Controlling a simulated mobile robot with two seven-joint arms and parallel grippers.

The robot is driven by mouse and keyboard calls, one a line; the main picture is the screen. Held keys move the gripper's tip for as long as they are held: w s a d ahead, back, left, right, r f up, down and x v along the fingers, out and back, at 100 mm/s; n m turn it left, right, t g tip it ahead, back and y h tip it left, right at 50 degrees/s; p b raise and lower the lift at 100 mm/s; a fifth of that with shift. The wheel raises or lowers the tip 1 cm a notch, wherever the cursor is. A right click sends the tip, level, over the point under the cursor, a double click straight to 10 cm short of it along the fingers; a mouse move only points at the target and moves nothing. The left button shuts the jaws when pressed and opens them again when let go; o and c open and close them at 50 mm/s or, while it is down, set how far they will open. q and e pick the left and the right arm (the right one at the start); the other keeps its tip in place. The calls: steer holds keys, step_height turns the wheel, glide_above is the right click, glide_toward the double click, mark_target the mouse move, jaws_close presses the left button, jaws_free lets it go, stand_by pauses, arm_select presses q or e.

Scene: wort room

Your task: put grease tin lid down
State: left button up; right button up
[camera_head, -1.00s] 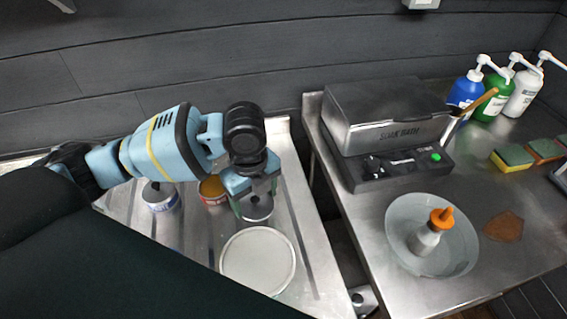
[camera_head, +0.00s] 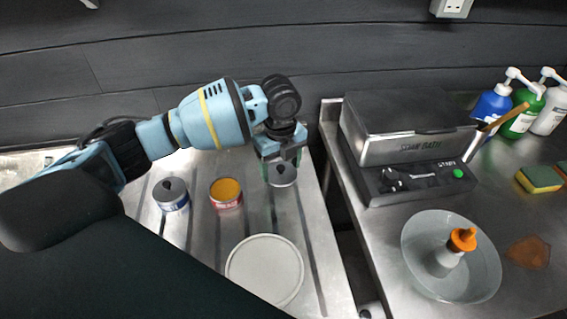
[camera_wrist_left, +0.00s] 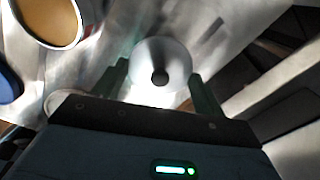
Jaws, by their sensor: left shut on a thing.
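My left gripper (camera_head: 282,168) is shut on the grease tin lid (camera_head: 284,179), a small grey disc with a dark knob. In the left wrist view the lid (camera_wrist_left: 174,62) shows between the two fingers, over the bright metal. I cannot tell whether it touches the surface. The open grease tin (camera_head: 226,203), red-banded with orange-yellow contents, stands upright left of the lid; it also shows at the top left of the left wrist view (camera_wrist_left: 72,42). My right gripper is in neither current view.
A blue-banded tin with a grey top (camera_head: 171,203) stands left of the open tin. A pale round plate (camera_head: 264,270) lies in front on the ribbed metal drainer (camera_head: 318,262). A dark gap separates it from the right counter, which bears a soak bath (camera_head: 405,130) and a bowl (camera_head: 420,270).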

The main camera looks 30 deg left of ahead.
mark_target(282, 163)
arm_select(q)
steer(key=shift+w+a+f, duration=0.1)
steer(key=shift+w+a, duration=0.25)
steer(key=shift+w, duration=0.5)
steer(key=shift+w+a+f, duration=0.1)
steer(key=shift+w+a, duration=0.2)
steer(key=shift+w, duration=0.5)
steer(key=shift+w+a, duration=0.1)
steer(key=shift+w, duration=0.1)
steer(key=shift+w+a+f, duration=0.15)
steer(key=shift+w+f, duration=0.05)
steer(key=shift+f, duration=1.55)
steer(key=shift+f, duration=0.15)
steer(key=o, duration=1)
steer(key=shift+c, duration=0.2)
